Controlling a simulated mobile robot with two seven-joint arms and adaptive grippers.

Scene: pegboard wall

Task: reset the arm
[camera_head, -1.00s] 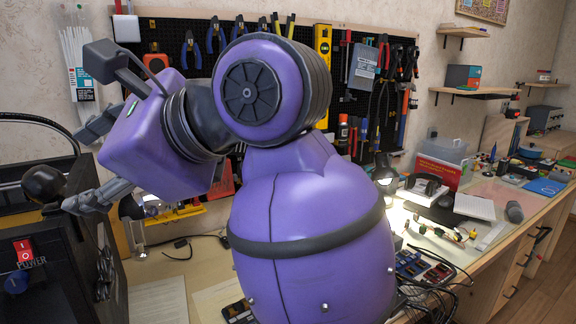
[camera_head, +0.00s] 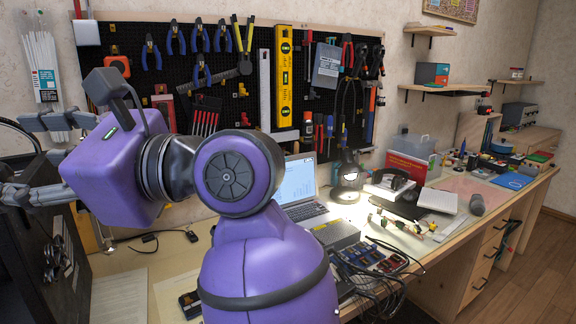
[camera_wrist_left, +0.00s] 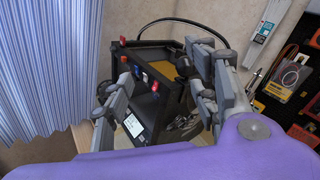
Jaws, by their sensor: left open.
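My left arm is purple and reaches in from the bottom middle of the head view, with its wrist turned to the left. My left gripper (camera_head: 22,157) is at the left edge of that view, open, with grey fingers pointing left above a black machine (camera_head: 35,265). In the left wrist view the open gripper (camera_wrist_left: 160,85) has its fingers apart, with the black machine (camera_wrist_left: 155,80) behind them. I see nothing held between the fingers. My right gripper is not in view.
A pegboard (camera_head: 262,90) with pliers and other tools spans the wall behind the arm. An open laptop (camera_head: 298,180), a lit lamp (camera_head: 348,178) and several small items stand on the workbench (camera_head: 130,297). A blue striped curtain (camera_wrist_left: 45,70) hangs left in the wrist view.

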